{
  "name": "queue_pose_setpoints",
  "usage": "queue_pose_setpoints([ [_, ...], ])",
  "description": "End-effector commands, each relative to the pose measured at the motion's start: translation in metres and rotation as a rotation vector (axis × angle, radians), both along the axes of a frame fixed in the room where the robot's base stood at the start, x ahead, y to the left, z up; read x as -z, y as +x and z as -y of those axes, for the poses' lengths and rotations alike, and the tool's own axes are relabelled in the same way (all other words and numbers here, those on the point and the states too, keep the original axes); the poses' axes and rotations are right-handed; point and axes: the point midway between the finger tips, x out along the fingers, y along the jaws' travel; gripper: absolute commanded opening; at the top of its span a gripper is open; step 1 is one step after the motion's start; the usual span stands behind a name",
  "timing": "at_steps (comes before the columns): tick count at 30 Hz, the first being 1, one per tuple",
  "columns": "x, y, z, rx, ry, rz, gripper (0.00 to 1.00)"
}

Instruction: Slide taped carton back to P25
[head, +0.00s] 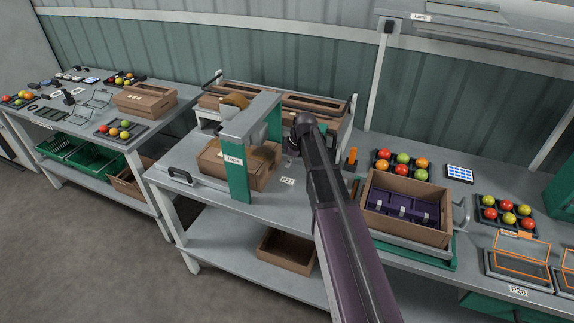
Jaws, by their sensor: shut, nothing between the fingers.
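A brown carton (212,163) sits on the middle bench under the grey and green tape machine (237,165) labelled "Tape". The machine's post hides part of its front, and I cannot make out tape on its lid. My gripper (291,161) is small and partly hidden by my wrist. It is shut and empty, just right of the carton; I cannot tell whether they touch. No label clearly reading P25 shows; a small tag (287,181) on the bench beside the carton appears to read P27.
Long brown cartons (315,105) sit on a rack behind the machine. The left bench (75,110) holds another brown carton (144,112) and tomatoes. A tag P28 (518,291) is at the right.

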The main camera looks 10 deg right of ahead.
Motion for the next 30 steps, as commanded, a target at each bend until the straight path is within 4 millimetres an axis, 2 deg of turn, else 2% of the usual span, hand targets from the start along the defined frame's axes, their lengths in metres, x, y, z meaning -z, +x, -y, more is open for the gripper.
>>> queue_pose_setpoints([
  [1, 0.007, 0.001, -0.001, 0.0, 0.0, 0.0, 0.0],
  [30, 0.082, 0.014, -0.021, -0.001, 0.0, 0.0, 0.0],
])
